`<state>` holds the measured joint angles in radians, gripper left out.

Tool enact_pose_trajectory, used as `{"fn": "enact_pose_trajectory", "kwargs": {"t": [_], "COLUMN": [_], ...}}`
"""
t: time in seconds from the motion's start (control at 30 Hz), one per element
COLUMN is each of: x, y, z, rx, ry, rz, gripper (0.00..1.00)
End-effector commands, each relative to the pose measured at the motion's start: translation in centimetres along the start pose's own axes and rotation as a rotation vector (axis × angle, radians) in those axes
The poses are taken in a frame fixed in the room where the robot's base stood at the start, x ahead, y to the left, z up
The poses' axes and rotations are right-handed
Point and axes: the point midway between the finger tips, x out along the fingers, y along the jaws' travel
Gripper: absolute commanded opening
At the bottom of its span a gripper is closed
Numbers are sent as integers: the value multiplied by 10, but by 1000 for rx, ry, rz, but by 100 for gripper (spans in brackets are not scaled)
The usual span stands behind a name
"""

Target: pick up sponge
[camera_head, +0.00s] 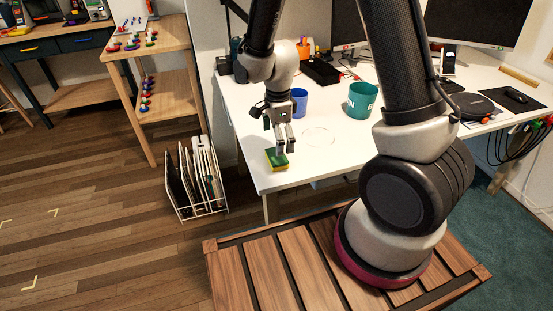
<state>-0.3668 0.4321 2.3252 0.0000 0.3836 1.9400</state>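The sponge (277,159) is a small block, yellow with green, near the left front corner of the white desk (320,170). My gripper (285,148) points down just above the sponge, a little to its right in the picture. Its two fingers show apart, with a gap between them. A fingertip overlaps the sponge's upper edge in this view. I cannot tell whether it touches the sponge.
A blue cup (299,103) stands close behind my gripper, and a teal cup (362,100) is further right. A white wire rack (197,181) with folders stands on the floor left of the desk. A wooden shelf (155,80) is at the left.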

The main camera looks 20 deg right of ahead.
Motion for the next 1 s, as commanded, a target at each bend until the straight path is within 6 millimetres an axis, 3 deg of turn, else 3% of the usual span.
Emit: {"fn": "enact_pose_trajectory", "kwargs": {"t": [0.37,0.67,0.87,1.0], "x": [54,58,58,58], "y": [0,-1,0,0], "z": [4,4,4,4], "rx": [-2,-3,-3,-3], "ry": [1,0,0,0], "rz": [3,0,0,0], "gripper": [100,100,64,62]}}
